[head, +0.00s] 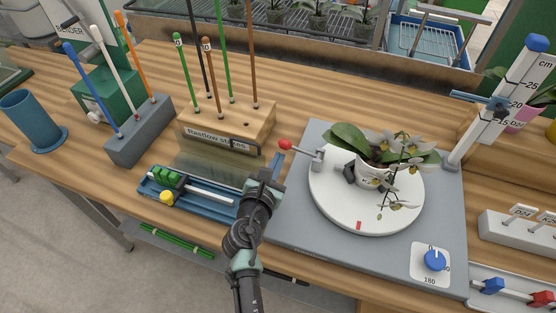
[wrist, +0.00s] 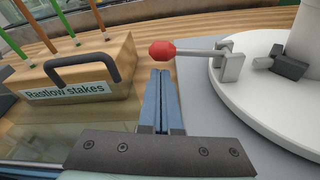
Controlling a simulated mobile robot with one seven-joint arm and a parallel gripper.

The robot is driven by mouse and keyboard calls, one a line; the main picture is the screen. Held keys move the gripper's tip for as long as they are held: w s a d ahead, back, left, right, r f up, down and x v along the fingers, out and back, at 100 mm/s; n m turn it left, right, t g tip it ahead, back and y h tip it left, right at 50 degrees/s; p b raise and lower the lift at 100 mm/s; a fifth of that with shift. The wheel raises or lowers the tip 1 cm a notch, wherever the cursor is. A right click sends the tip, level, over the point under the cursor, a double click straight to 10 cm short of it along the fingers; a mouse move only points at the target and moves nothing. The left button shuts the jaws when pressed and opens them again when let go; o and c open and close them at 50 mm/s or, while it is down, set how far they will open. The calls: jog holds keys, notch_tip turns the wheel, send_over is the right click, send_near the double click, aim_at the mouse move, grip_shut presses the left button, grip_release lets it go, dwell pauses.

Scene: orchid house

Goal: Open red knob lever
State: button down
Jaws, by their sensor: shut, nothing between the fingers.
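The red knob (head: 285,145) tips a thin metal lever (head: 302,152) on a grey bracket at the left rim of the white turntable (head: 328,205). In the wrist view the red knob (wrist: 162,50) is just beyond my fingertips, with its lever (wrist: 200,51) running right to the bracket (wrist: 231,64). My gripper (wrist: 161,75) is shut and empty, its two blue-grey fingers together. The tips appear close below the knob in the picture; whether they touch it I cannot tell.
The wooden Rastlow stakes block (head: 228,126), with a dark handle, stands left of the knob. A potted orchid (head: 372,175) sits on the turntable. A blue tray (head: 190,203) lies left of my arm. A blue dial (head: 434,260) is at the front right.

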jog(key=shift+w+d+f, duration=0.1)
jog(key=shift+w+d, duration=0.05)
jog(key=shift+w, duration=0.2)
dwell(0.3)
jog(key=shift+r+m, duration=0.3)
jog(key=shift+r, duration=0.05)
